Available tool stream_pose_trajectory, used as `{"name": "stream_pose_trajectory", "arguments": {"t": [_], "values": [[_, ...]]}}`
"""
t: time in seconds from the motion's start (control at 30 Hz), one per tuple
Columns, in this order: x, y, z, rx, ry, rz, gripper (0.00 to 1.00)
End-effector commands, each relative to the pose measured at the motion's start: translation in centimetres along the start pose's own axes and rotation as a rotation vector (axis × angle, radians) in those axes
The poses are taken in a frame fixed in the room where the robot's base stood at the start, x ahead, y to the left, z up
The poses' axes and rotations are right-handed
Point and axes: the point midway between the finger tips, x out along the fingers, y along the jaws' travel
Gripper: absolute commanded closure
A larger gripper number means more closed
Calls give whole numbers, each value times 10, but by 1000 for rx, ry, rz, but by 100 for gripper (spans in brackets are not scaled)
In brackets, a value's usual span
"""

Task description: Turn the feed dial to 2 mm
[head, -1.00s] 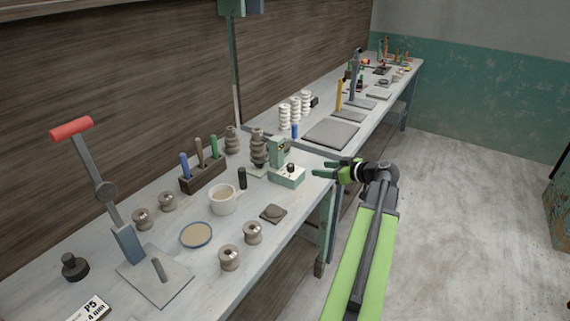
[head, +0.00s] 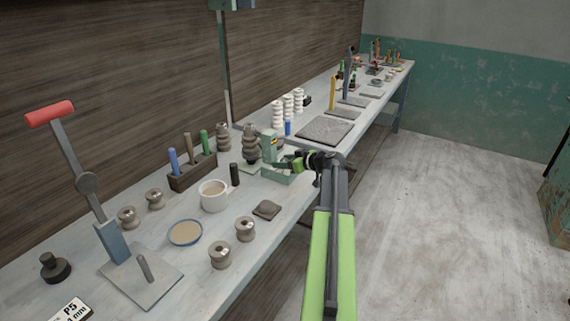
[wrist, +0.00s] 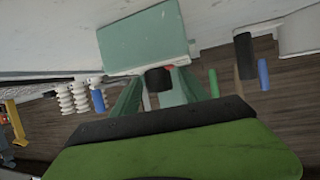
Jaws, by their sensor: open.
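The feed device is a pale green box (head: 278,178) with an upright green post (head: 268,148), at the right edge of the near bench. Its box also shows in the wrist view (wrist: 143,38). The dial is a dark round knob (wrist: 158,80), seen in the wrist view between the two green fingers of my gripper (wrist: 158,92). The fingers are open, one on each side of the knob; contact cannot be told. In the head view my gripper (head: 288,163) covers the knob. The dial's setting cannot be read.
A white mug (head: 213,196), a dark cylinder (head: 234,174) and a dark stack of insulators (head: 251,143) stand near the device. A lever press (head: 112,240) stands left. A card (head: 70,310) marked "P5" lies in front. Floor right of the bench is clear.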

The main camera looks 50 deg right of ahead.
Motion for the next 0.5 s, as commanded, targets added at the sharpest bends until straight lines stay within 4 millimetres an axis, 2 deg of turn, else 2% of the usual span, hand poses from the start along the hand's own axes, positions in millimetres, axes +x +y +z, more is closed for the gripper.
{"name": "stream_pose_trajectory", "arguments": {"t": [0.17,0.2,0.5], "values": [[0,0,0,0,0,0,48],[0,0,0,0,0,0,50],[0,-1,0,0,0,-1,90]]}}
